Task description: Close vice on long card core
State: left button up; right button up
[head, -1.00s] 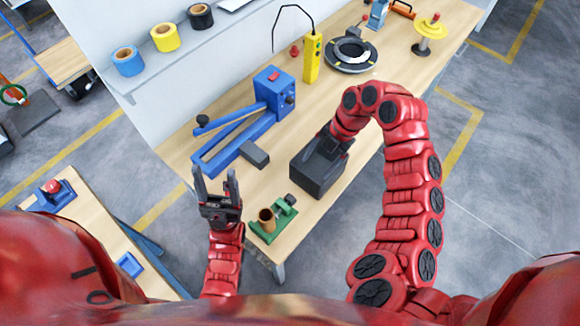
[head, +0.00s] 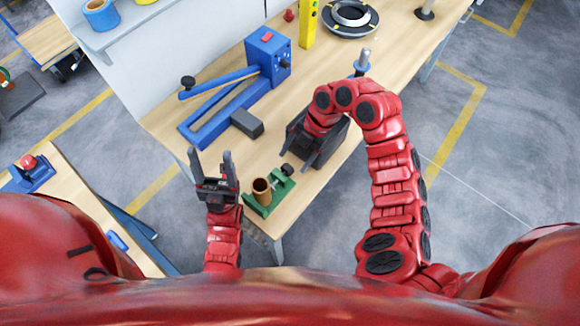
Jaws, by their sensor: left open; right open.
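The green vice (head: 283,188) sits at the near corner of the wooden bench, with a dark knob (head: 287,170) on its screw. A brown card core (head: 261,191) stands upright at its left part; whether the jaws touch it is too small to tell. My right gripper (head: 298,160) is open, its fingers pointing down toward the knob, apart from the core. It appears empty. My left gripper (head: 210,156) is open and empty, fingers up, left of the vice near the bench edge.
A blue lever tool (head: 225,107) with a grey block (head: 247,123) lies further back. A grey-topped blue item (head: 362,62) shows behind my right arm. A dark ring plate (head: 350,18) is at the back.

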jog(key=shift+b+x, duration=0.3)
jog(key=shift+x, duration=1.8)
grip_shut()
